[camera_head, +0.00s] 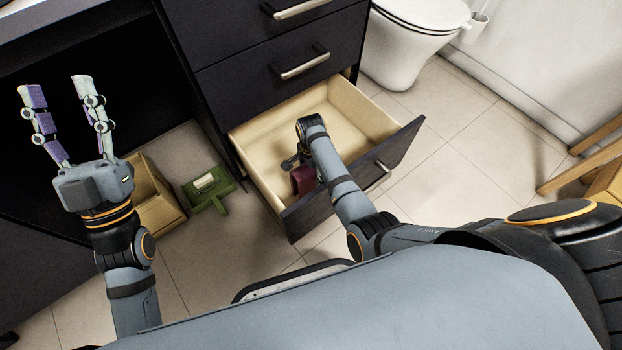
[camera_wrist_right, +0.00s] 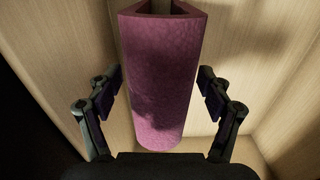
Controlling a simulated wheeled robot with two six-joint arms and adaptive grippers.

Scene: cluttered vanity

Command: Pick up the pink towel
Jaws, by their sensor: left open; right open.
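The pink towel (camera_wrist_right: 158,75) is folded or rolled and stands inside the open bottom drawer. In the head view a small dark pink part of it (camera_head: 303,180) shows near the drawer's front left. My right gripper (camera_wrist_right: 160,100) is open, with one finger on each side of the towel and a visible gap on both sides. In the head view my right arm reaches down into the drawer and mostly hides the gripper (camera_head: 294,161). My left gripper (camera_head: 58,112) is open and empty, raised at the left in front of the dark vanity.
The wooden drawer (camera_head: 350,108) is pulled out, and its dark front panel stands close to my right arm. A green dustpan-like object (camera_head: 208,190) and a wooden box (camera_head: 158,205) are on the tiled floor at the left. A toilet (camera_head: 408,45) stands at the back right.

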